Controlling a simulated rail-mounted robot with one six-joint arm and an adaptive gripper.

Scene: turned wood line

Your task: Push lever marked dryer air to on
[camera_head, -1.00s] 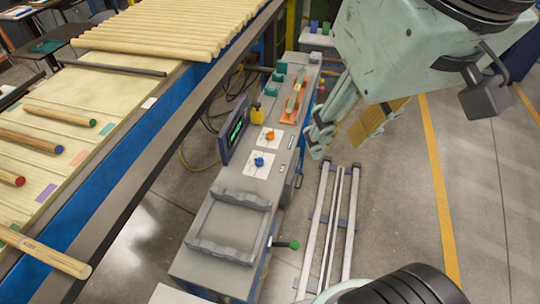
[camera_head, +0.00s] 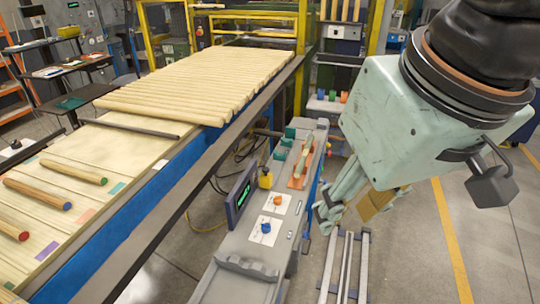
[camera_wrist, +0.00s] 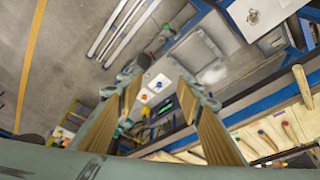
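My gripper (camera_head: 343,212) hangs in the air to the right of the grey control console (camera_head: 238,248). In the wrist view, my gripper (camera_wrist: 163,82) has its two tan-padded fingers spread apart with nothing between them. A blue knob (camera_head: 265,227) and an orange knob (camera_head: 277,201) stand on white cards on the console top. A pale green bar on an orange base (camera_head: 298,172) stands farther back. No marking for dryer air is legible, so I cannot tell which control is that lever.
A display (camera_head: 241,194) stands on the console's left edge beside a yellow item (camera_head: 265,178). A conveyor with wooden dowels (camera_head: 205,75) runs along the left. Metal rails (camera_head: 345,265) lie on the floor right of the console. Open floor (camera_head: 405,255) extends farther right.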

